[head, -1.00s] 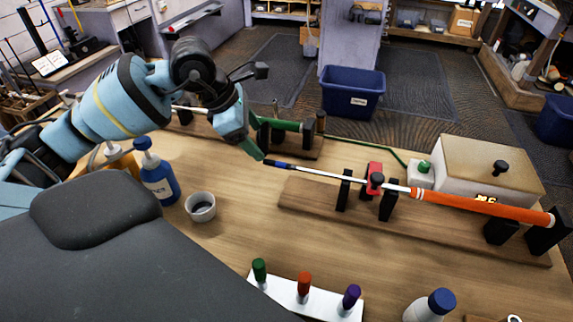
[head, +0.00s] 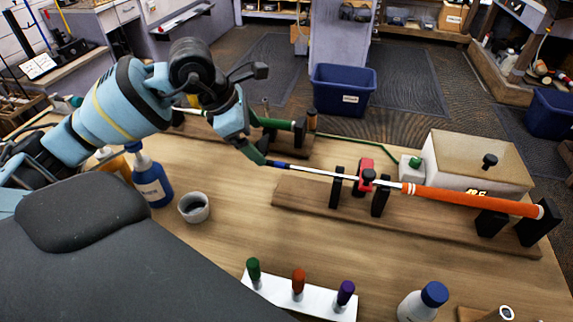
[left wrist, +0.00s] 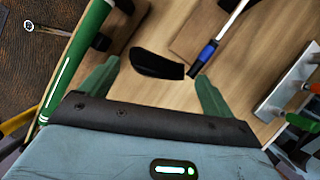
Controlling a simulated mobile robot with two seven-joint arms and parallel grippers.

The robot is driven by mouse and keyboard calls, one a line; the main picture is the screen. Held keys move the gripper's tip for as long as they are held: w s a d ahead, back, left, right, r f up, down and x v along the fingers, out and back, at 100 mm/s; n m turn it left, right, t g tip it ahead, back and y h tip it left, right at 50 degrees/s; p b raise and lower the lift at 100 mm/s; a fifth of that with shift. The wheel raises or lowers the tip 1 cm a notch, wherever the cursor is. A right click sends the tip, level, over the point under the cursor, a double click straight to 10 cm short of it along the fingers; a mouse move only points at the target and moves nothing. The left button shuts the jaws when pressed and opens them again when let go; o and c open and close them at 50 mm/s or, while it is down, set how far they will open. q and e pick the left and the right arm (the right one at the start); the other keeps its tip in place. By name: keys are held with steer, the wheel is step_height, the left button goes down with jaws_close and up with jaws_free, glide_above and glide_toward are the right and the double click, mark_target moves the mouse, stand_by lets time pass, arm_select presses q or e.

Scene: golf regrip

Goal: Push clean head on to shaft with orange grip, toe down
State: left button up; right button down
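The shaft with the orange grip (head: 470,200) lies across a wooden stand, held at a red clamp (head: 366,172). Its blue-banded end (head: 280,165) points left toward my left gripper (head: 258,152). In the left wrist view, the fingers of my left gripper (left wrist: 157,70) are spread wide. A black club head (left wrist: 157,66) shows between the fingers, with a visible gap to each. The blue band (left wrist: 203,55) is beside the right fingertip, apart from the head. The head view does not show the club head clearly; the gripper covers that spot. My right gripper is not in view.
A green-gripped club (head: 275,123) rests on a stand behind my left gripper. A blue bottle (head: 151,180) and grey cup (head: 194,208) stand at left. A white rack (head: 315,305) holds coloured pens in front. A beige box (head: 475,160) stands at right.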

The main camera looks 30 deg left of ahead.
arm_select(q)
steer(key=shift+o, duration=0.6)
steer(key=shift+f, duration=0.1)
steer(key=shift+a+r, duration=0.1)
steer(key=shift+r, duration=0.15)
steer(key=v, duration=0.7)
steer(key=shift+s+r, duration=0.15)
steer(key=shift+r, duration=0.05)
